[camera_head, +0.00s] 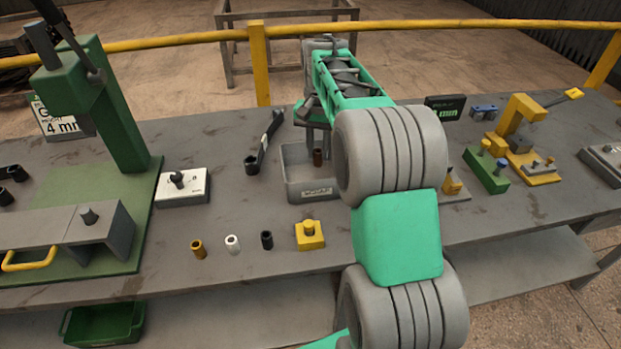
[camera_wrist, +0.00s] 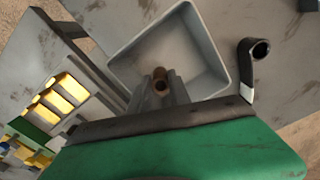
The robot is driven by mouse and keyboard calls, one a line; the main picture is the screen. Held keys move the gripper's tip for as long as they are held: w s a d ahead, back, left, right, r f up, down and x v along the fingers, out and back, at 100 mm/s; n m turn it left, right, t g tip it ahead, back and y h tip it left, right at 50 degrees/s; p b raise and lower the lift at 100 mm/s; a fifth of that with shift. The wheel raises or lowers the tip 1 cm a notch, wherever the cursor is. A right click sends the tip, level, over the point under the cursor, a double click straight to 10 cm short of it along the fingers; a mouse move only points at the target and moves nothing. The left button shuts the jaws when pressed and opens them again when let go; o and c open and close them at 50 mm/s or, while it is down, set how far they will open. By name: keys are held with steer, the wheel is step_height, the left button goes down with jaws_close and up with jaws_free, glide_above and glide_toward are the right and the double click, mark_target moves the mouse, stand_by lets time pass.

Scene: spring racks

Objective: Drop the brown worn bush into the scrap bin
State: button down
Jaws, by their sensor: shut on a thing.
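The brown worn bush (camera_head: 318,157) is held between the fingers of my gripper (camera_head: 317,146), which is shut on it. In the wrist view the bush (camera_wrist: 161,83) shows end-on at the fingertips, over the scrap bin. The scrap bin (camera_head: 312,196) is a grey open tray with a label on its front, standing in the middle of the bench. In the wrist view its wall (camera_wrist: 222,50) surrounds the area below the bush. I cannot tell the exact height of the bush above the bin floor. My arm hides the bin's right side in the head view.
A dark wrench-like tool (camera_head: 264,148) lies just left of the bin. A white switch box (camera_head: 184,187) is further left. Brown (camera_head: 198,249), white (camera_head: 233,244) and black (camera_head: 267,240) bushes and a yellow block (camera_head: 309,235) stand in front. Green and yellow fixtures (camera_head: 486,170) are at right.

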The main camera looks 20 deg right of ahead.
steer(key=c, duration=1.1)
jaws_free()
step_height(320, 180, up, 8)
steer(key=shift+f, duration=0.1)
steer(key=shift+a, duration=0.1)
steer(key=s+a+f+n+t, duration=0.1)
steer(key=s+a+f+n, duration=0.1)
steer(key=s, duration=0.5)
steer(key=s+a+f+n+t, duration=0.1)
steer(key=s+a+f+n, duration=0.1)
steer(key=s+a+f, duration=0.2)
steer(key=s+a+f+n+t, duration=0.1)
steer(key=s+a+f+n, duration=0.2)
steer(key=s, duration=0.8)
steer(key=shift+a+f, duration=0.25)
steer(key=shift+a, duration=1.05)
